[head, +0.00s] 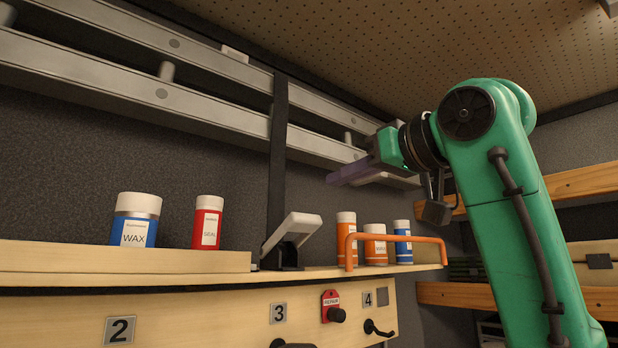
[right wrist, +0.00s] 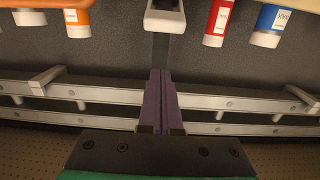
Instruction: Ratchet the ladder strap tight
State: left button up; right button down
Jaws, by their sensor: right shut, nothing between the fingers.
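The ladder (head: 215,112) lies sideways along the wall in the head view, and its rails also show in the right wrist view (right wrist: 70,92). The dark strap (head: 278,170) runs vertically over the ladder down to the ratchet on the shelf. The ratchet's pale handle (head: 293,231) is tilted up and to the right from its black base; it also shows in the right wrist view (right wrist: 165,16). My right gripper (head: 345,178) is shut and empty, its purple fingers (right wrist: 158,100) together in front of the ladder, above and right of the handle. My left gripper is out of view.
The shelf (head: 200,279) holds a wax can (head: 135,220), a red can (head: 207,222) and several bottles behind an orange rail (head: 395,238). Below are numbered hooks and a red tag (head: 330,305). Wooden shelves (head: 575,184) stand at the right.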

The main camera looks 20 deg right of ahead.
notch_tip(320, 180, up, 3)
jog(key=g, duration=0.1)
jog(key=p, duration=0.5)
send_over(308, 216)
jog(key=w, duration=0.1)
jog(key=shift+w+a+f+h, duration=0.1)
jog(key=shift+a+f+h, duration=0.05)
jog(key=shift+f, duration=0.35)
jog(key=shift+w+a+f+h, duration=0.1)
jog(key=shift+f+h, duration=0.05)
jog(key=shift+f, duration=0.35)
jog(key=f, duration=0.1)
jog(key=s+f, duration=0.1)
jog(key=f, duration=0.1)
jog(key=shift+s+d+f, duration=0.15)
jog(key=shift+s+d, duration=0.05)
jog(key=shift+d, duration=0.05)
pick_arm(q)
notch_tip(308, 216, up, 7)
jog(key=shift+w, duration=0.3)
pick_arm(e)
jog(key=shift+s+d+f, duration=0.15)
jog(key=shift+s+f, duration=0.15)
jog(key=shift+f, duration=0.05)
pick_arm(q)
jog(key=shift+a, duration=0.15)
